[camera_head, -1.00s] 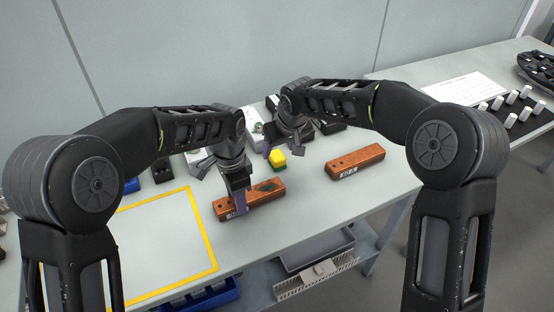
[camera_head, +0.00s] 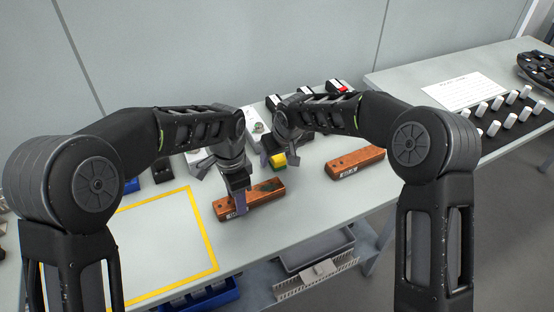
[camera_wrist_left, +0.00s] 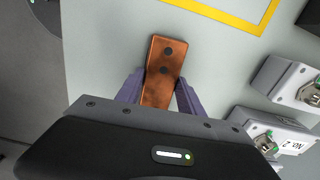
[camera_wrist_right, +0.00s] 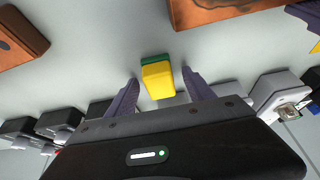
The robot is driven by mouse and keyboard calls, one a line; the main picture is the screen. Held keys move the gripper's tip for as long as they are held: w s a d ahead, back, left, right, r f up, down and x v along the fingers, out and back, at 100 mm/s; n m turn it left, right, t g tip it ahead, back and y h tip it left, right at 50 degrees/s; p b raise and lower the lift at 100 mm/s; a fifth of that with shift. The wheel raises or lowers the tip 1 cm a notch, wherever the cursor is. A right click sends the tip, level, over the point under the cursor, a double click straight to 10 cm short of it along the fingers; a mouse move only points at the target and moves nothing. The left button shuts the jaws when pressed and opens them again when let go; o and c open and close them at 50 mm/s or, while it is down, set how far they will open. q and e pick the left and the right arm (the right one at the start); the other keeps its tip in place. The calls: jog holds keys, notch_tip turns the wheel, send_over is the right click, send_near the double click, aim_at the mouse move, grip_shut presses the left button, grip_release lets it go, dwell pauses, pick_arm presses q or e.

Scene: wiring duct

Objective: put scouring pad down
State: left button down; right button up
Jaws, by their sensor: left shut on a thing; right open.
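The scouring pad, a small yellow block with a green layer (camera_head: 278,160), rests on the table near the middle of the head view. In the right wrist view the pad (camera_wrist_right: 158,82) lies between the spread fingers of my right gripper (camera_wrist_right: 160,82), with gaps on both sides. My right gripper (camera_head: 269,150) is open beside the pad and partly hides it. My left gripper (camera_head: 236,198) is shut on a reddish-brown bar with dark holes (camera_head: 268,190). This bar also shows between the fingers in the left wrist view (camera_wrist_left: 161,70).
A second brown bar (camera_head: 356,163) lies to the right. A yellow-framed area (camera_head: 207,233) is at the front left. White and black connector devices (camera_head: 262,127) stand behind. White cylinders (camera_head: 493,128) are on the side table.

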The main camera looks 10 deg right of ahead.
jog(key=shift+c, duration=0.5)
grip_shut()
dwell(0.3)
jog(key=shift+r, duration=0.1)
notch_tip(320, 180, up, 10)
jog(key=shift+f, duration=0.1)
dwell(0.8)
